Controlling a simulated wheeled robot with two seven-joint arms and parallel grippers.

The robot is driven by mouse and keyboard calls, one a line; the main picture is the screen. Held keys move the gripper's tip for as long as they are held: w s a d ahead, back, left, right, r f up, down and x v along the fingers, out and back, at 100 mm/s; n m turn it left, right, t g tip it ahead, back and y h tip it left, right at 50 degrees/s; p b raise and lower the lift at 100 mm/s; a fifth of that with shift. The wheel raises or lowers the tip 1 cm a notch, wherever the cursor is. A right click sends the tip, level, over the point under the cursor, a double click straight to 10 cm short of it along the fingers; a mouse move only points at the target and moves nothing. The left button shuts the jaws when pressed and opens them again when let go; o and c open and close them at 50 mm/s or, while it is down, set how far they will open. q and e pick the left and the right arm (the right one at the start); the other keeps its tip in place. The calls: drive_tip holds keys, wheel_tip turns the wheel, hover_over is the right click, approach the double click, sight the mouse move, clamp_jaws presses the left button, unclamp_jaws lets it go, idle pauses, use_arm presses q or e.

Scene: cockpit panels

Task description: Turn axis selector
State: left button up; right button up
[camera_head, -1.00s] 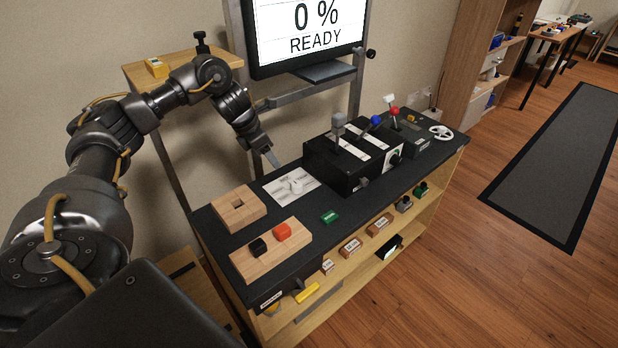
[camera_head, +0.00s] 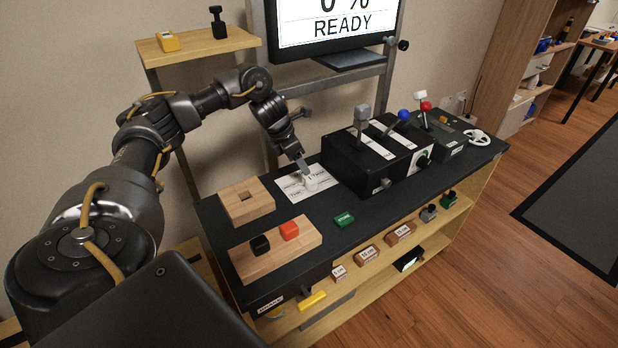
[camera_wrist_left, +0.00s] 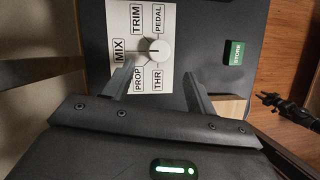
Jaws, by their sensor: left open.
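The axis selector is a white round knob (camera_head: 311,184) on a white label plate (camera_head: 290,189) on the black bench top. In the left wrist view the knob (camera_wrist_left: 159,50) is surrounded by the labels MIX, TRIM, PEDAL, PROP and THR. My left gripper (camera_head: 304,170) is above and close to the knob, pointing down at it. In the left wrist view its two fingers (camera_wrist_left: 157,84) are apart, with nothing between them, and the knob shows beyond their tips. A dark jointed part at that view's right edge may be my right gripper (camera_wrist_left: 284,106); its jaws are unclear.
A black lever box (camera_head: 365,160) stands right of the plate. A wooden block with a square hole (camera_head: 232,212), a board with black and orange pieces (camera_head: 270,262) and a green STORE block (camera_head: 344,220) lie nearby. The screen (camera_head: 330,25) reads READY.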

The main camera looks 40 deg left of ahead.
sight(311, 180)
use_arm(q)
drive_tip(key=x, duration=0.7)
drive_tip(key=shift+p, duration=0.3)
drive_tip(key=shift+w+f, duration=0.15)
drive_tip(key=shift+f, duration=0.4)
use_arm(e)
drive_tip(key=shift+s+a+r, duration=0.3)
drive_tip(key=shift+s+a, duration=0.05)
drive_tip(key=shift+s, duration=0.15)
use_arm(q)
drive_tip(key=c, duration=1)
use_arm(e)
drive_tip(key=shift+w, duration=0.15)
